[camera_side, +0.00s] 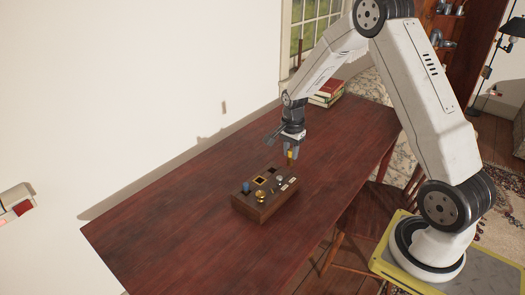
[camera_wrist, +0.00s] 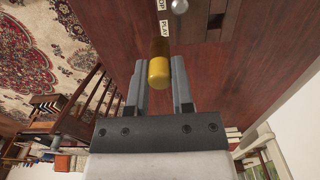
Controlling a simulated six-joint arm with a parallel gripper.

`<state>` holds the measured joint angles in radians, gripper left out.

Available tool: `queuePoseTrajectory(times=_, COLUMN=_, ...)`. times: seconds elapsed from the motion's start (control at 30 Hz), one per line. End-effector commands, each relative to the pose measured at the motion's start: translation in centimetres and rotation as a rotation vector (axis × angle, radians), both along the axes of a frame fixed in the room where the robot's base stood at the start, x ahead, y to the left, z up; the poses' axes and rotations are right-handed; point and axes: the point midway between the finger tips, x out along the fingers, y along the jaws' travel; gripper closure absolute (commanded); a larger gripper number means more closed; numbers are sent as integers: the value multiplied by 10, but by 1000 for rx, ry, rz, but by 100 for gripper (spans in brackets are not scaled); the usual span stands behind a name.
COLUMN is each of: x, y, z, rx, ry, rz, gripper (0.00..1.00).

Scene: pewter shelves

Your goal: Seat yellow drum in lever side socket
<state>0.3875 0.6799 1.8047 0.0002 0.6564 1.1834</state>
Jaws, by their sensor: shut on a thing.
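The yellow drum (camera_side: 290,159) is held between the fingers of my gripper (camera_side: 291,149), beside the back right part of a brown wooden box (camera_side: 263,212). In the wrist view the drum (camera_wrist: 159,72) shows between the two finger bars, with its rounded end toward the camera. The box top has dark square openings, one with a yellow rim (camera_side: 259,180). A small silver ball-topped lever (camera_side: 279,179) stands on the right side of the top. The drum's lower end is small in the side view, so I cannot tell whether it touches the box.
A blue piece (camera_side: 246,187) and a brass-yellow round piece (camera_side: 260,196) are on the box top. White labels (camera_wrist: 165,22) lie beside the lever. Stacked books (camera_side: 327,93) are at the table's far end. The dark red table (camera_side: 180,235) is clear at the front left.

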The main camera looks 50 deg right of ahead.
Motion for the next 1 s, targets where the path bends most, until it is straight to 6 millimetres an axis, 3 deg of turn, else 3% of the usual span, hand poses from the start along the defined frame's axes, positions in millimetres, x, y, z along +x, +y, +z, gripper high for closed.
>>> queuePoseTrajectory(times=0.4, x=47, y=-15, z=-25, rx=1, ry=1, rz=0, gripper=100)
queuePoseTrajectory(times=0.8, x=77, y=-24, z=-64, rx=0, ry=1, rz=0, gripper=100)
queuePoseTrajectory(times=1.0, x=85, y=-27, z=-72, rx=0, ry=0, rz=0, gripper=100)
